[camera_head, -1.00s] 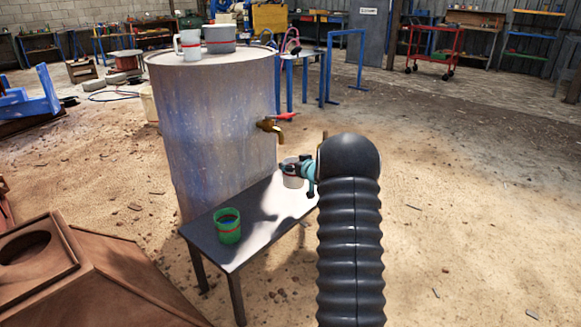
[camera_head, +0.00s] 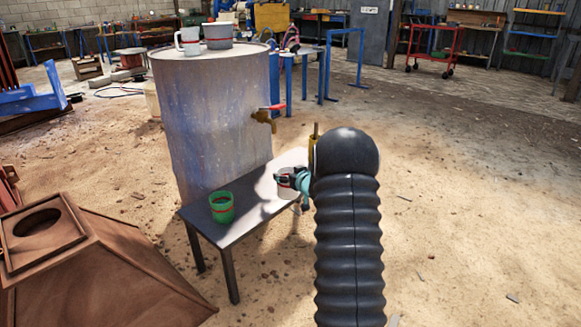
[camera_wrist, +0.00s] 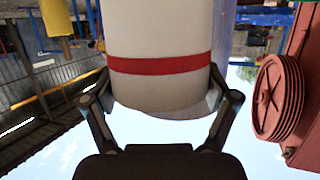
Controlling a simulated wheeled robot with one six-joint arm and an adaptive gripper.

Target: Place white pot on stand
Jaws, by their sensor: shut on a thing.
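The white pot (camera_head: 286,191) with a red band is held in my gripper (camera_head: 289,181), at the far right end of the dark stand (camera_head: 236,232). The head view does not show clearly whether its base touches the stand or is above it. In the wrist view the pot (camera_wrist: 160,35) fills the space between the fingers of my gripper (camera_wrist: 163,88), one on each side. My black arm hides the area right of the pot.
A green mug (camera_head: 221,208) stands on the near left part of the stand. A big drum (camera_head: 213,125) with a brass tap (camera_head: 264,117) rises behind it, with a white mug (camera_head: 188,41) and grey pot (camera_head: 217,36) on top. A rusty hopper (camera_head: 95,265) is at lower left.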

